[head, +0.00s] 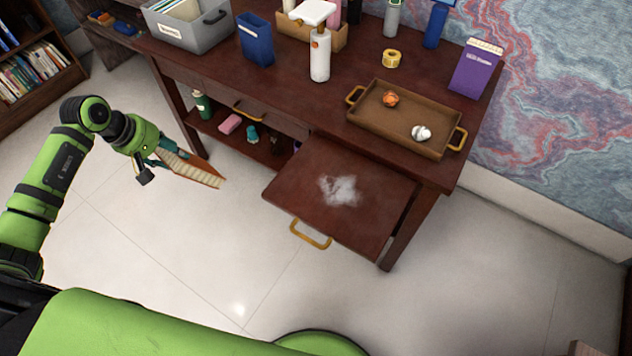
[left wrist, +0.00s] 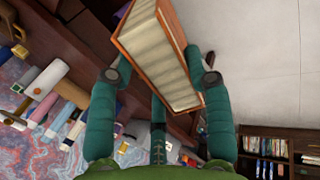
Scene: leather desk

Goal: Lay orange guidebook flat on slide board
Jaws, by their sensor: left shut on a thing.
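The orange guidebook (head: 197,171) is held off to the left of the desk, above the floor and clear of the slide board. My left gripper (head: 163,156) is shut on one end of it. In the left wrist view, the guidebook (left wrist: 160,52) sits between the teal fingers of the left gripper (left wrist: 160,78), its pale page edges and orange cover edges showing. The slide board (head: 290,192) is pulled out from the desk front, with a brass handle and a white powdery patch (head: 341,190) on its top. My right gripper is not in view.
The desk top (head: 290,93) holds a brown tray (head: 375,133) with two small objects, a purple box (head: 475,68), a white bottle (head: 320,60), a blue holder (head: 256,40) and a grey bin (head: 190,32). A lower shelf (head: 262,150) holds small items. Floor between guidebook and board is clear.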

